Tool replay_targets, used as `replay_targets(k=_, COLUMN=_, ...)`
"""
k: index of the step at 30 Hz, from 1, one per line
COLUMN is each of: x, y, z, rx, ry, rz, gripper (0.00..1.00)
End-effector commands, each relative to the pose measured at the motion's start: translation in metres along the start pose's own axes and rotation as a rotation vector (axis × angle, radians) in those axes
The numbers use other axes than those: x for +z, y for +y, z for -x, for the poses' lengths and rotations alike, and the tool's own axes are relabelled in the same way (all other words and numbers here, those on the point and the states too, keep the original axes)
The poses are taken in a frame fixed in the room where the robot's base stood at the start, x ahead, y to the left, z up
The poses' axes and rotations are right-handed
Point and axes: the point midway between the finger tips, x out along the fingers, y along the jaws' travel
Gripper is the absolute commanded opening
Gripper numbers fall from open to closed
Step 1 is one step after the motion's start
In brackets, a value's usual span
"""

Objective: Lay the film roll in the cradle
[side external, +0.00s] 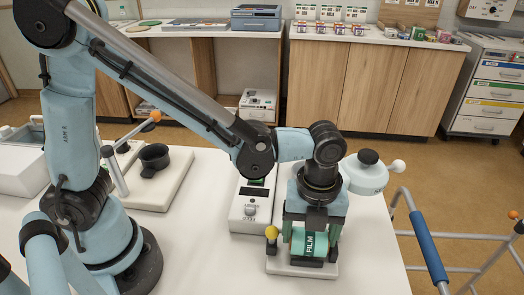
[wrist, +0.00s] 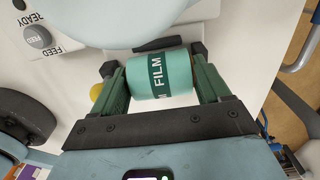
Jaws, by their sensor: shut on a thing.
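The film roll (wrist: 160,72) is a teal cylinder with a dark band lettered FILM. My gripper (wrist: 153,62) is shut on it, with one green, dark-tipped finger against each end. In the side view the film roll (side external: 309,242) lies level between the fingers of my gripper (side external: 304,252), low over a white base plate (side external: 285,266). A dark piece (side external: 307,262) shows just under the roll and may be the cradle. The cradle is mostly hidden by the roll and fingers, and I cannot tell whether the roll touches it.
A yellow ball knob (side external: 271,232) stands close to the left finger. A pale blue rounded head (side external: 366,174) with a black knob is behind my wrist. A white box with a grey button (side external: 250,210) is left of the plate. A blue-gripped rail (side external: 428,247) is at the right.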

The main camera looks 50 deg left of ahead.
Motion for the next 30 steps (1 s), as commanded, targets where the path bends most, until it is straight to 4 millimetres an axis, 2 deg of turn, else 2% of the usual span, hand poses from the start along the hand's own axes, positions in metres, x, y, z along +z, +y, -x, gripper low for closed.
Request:
replay_targets(k=11, x=-0.0004, y=0.0004, z=-0.0007, rx=0.001, ry=0.0, rz=0.0, gripper=0.42)
replay_targets(k=12, x=-0.0004, y=0.0005, z=-0.0008, rx=0.001, ry=0.0, rz=0.0, gripper=0.78)
replay_targets(k=16, x=-0.0005, y=0.0004, z=-0.0008, rx=0.0, ry=0.0, rz=-0.001, gripper=0.98)
replay_targets(k=17, x=-0.0005, y=0.0002, z=-0.0009, rx=0.0, ry=0.0, rz=-0.001, gripper=1.0)
replay_targets(k=20, x=-0.0006, y=-0.0005, z=-0.001, rx=-0.003, ry=0.0, rz=-0.001, gripper=1.0)
replay_targets(k=21, x=-0.0006, y=-0.0008, z=-0.0011, rx=-0.004, ry=0.0, rz=-0.001, gripper=0.85)
replay_targets(k=22, x=-0.0006, y=-0.001, z=-0.0011, rx=-0.004, ry=0.0, rz=-0.001, gripper=0.9)
replay_targets(k=30, x=-0.0007, y=-0.0013, z=-0.0002, rx=-0.005, ry=0.0, rz=-0.002, gripper=0.91)
